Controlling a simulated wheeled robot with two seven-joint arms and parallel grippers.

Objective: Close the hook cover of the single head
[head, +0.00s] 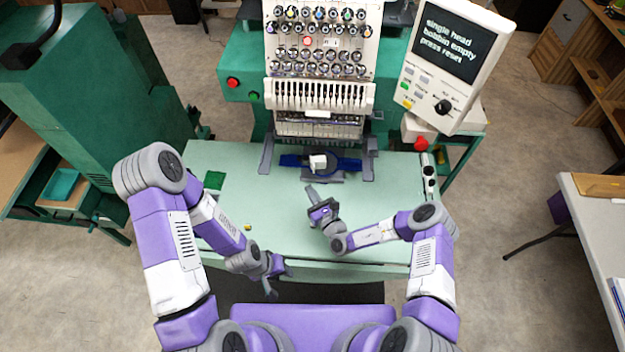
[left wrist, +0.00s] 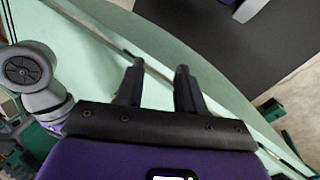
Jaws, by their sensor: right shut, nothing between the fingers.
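The single head (head: 320,95) is a white multi-needle embroidery head over a pale green machine table (head: 270,215). Below it is a dark blue assembly (head: 291,160) with a small white block (head: 318,162) at its middle. A grey part sits at its front; I cannot tell whether this is the hook cover or how it stands. My right gripper (head: 312,192) is shut and empty, just in front of that assembly and apart from it. My left gripper (head: 279,285) is low at the table's front edge. In the left wrist view its fingers (left wrist: 158,78) are apart with nothing between them.
A control panel (head: 447,65) reads "single head bobbin empty press reset". A red button (head: 233,82) and a green button (head: 253,96) sit left of the head. A small yellow item (head: 248,227) lies on the table. The table's middle is mostly clear.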

